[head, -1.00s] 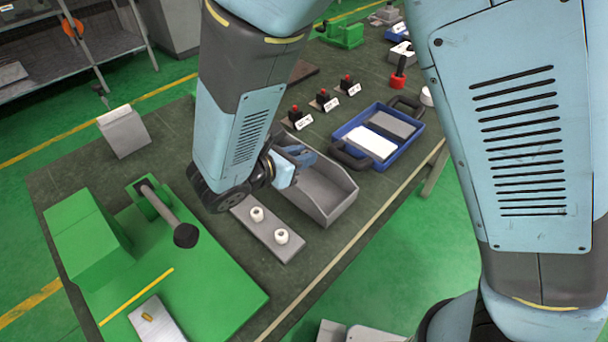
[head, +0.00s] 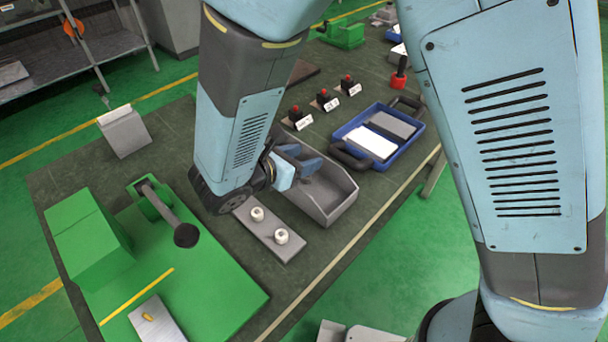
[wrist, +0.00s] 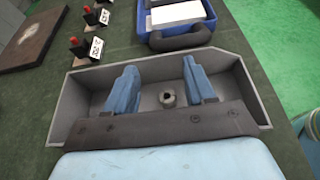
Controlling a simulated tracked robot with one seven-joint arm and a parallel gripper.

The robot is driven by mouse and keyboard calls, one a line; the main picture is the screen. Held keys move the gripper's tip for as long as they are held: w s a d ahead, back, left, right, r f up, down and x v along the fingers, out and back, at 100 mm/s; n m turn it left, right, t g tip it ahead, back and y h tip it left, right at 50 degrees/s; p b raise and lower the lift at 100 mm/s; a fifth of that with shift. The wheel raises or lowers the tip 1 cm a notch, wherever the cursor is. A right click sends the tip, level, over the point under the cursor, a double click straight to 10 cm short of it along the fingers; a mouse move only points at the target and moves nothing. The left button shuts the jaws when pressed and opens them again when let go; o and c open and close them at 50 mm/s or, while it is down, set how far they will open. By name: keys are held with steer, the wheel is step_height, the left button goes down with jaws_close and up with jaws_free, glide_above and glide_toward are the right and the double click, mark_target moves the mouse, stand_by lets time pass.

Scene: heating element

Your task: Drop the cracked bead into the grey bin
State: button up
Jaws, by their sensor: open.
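The grey bin (head: 341,203) stands on the dark table in the middle of the head view, and it fills the centre of the wrist view (wrist: 72,110). My gripper (head: 308,160) is over the bin. In the wrist view my gripper (wrist: 160,82) is open, its two blue fingers wide apart with nothing between them. A small whitish-grey bead (wrist: 167,98) with a dark centre lies on the bin floor, seen between the fingers and apart from them. A crack on it is too small to make out. In the head view my arm hides part of the bin's inside.
A grey plate with two white beads (head: 257,214) (head: 281,237) lies in front of the bin. A blue tray (head: 379,135) stands behind right. Several red-topped labelled holders (head: 325,99) stand behind. A green press (head: 160,240) is at left.

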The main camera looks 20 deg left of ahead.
steer(key=shift+r, duration=0.55)
steer(key=s+d+r, duration=0.9)
steer(key=s+r, duration=0.1)
steer(key=r, duration=0.1)
steer(key=shift+s+d+r, duration=0.2)
steer(key=shift+r, duration=0.15)
steer(key=w+d+r+m+g, duration=0.1)
steer(key=w+d+m+g, duration=0.35)
steer(key=d+m, duration=0.35)
steer(key=w+d+r+m+g, duration=0.25)
steer(key=d+m+g, duration=0.25)
steer(key=d+m, duration=0.3)
steer(key=d+r+m+t+y, duration=0.3)
steer(key=d+r+m+y, duration=0.3)
steer(key=d+m, duration=0.6)
steer(key=m, duration=0.2)
steer(key=shift+w+d+r+m, duration=0.25)
steer(key=shift+d+r+m, duration=0.05)
steer(key=shift+d+r, duration=0.1)
